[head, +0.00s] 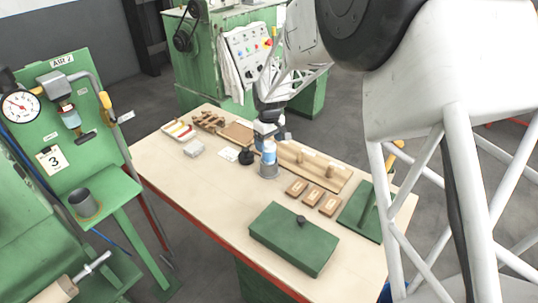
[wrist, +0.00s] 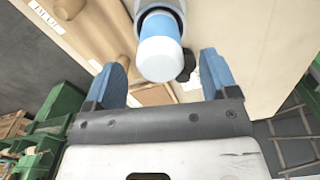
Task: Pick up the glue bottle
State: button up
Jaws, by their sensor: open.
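The glue bottle, blue with a white rounded top, shows in the wrist view (wrist: 163,48) and in the head view (head: 269,156). It stands upright in a grey metal cup (head: 268,171) near the middle of the table, its lower part hidden by the cup. My gripper (head: 266,140) is above it, pointing down. In the wrist view, my gripper (wrist: 162,64) is open, with a blue finger on either side of the bottle's top and visible gaps between. Nothing is held.
A black round object (head: 246,157) stands close left of the cup. A wooden board with pegs (head: 290,158) lies just behind. Several small wooden blocks (head: 308,198), a green box (head: 293,240) and a green plate (head: 352,215) lie to the right. The table's front left (head: 190,175) is clear.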

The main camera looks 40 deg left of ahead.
aim_at(269, 152)
jog(key=shift+f, duration=2.6)
jog(key=c, duration=1)
jog(key=shift+c, duration=0.2)
jog(key=shift+r, duration=0.1)
jog(key=shift+r, duration=4.95)
notch_tip(269, 152, up, 8)
jog(key=shift+f, duration=0.25)
